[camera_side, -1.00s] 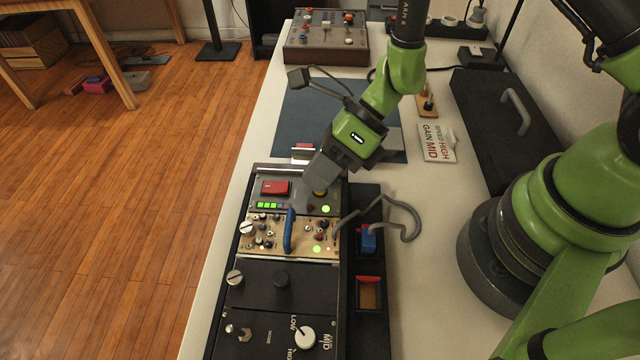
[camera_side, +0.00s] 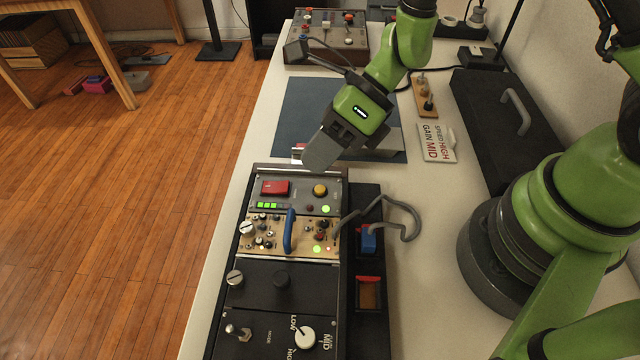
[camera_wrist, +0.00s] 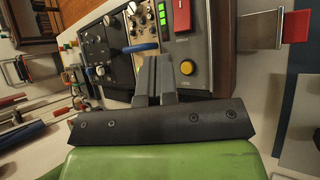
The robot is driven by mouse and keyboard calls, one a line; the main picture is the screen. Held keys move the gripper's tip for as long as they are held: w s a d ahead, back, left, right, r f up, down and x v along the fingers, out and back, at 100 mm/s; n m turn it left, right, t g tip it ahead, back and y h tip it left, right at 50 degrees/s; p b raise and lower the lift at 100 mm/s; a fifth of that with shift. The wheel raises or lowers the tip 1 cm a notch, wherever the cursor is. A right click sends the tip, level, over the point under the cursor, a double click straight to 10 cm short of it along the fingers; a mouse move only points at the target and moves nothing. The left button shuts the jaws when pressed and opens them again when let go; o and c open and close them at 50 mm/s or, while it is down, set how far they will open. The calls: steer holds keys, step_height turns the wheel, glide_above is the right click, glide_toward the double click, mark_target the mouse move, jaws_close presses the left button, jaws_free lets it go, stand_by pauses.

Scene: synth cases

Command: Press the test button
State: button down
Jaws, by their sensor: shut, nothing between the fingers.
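A round yellow button (camera_side: 320,190) sits on the grey panel (camera_side: 328,178) at the far end of the rack, right of a red rectangular switch (camera_side: 275,187). In the wrist view the yellow button (camera_wrist: 187,67) is just right of the fingers, uncovered. I cannot read which control is labelled test. My gripper (camera_side: 314,163) is shut and empty. It is raised above the panel's far edge, apart from the button. In the wrist view my gripper (camera_wrist: 154,60) shows its fingers together.
Below the grey panel is a wooden-faced module (camera_side: 265,232) with knobs and a raised blue handle (camera_side: 289,230). A blue mat (camera_side: 300,110) lies behind.

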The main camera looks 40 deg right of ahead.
mark_target(320, 185)
steer(key=shift+r, duration=1.45)
steer(key=shift+r, duration=0.15)
steer(key=s+d+r+n+h, duration=0.1)
steer(key=s+d+r+n, duration=0.1)
steer(key=r+n, duration=0.4)
steer(key=s+d+r+n, duration=0.1)
steer(key=s+r+n, duration=0.1)
steer(key=r+n, duration=0.3)
steer(key=s+d+r+n+t+h, duration=0.5)
steer(key=s+d+r+n+h, duration=0.1)
steer(key=n, duration=0.7)
steer(key=s+d+r, duration=0.1)
steer(key=s+d, duration=0.1)
steer(key=d, duration=0.1)
steer(key=shift+r+n+t, duration=0.2)
steer(key=shift+n+t, duration=0.1)
steer(key=shift+t, duration=0.1)
steer(key=shift+d, duration=0.1)
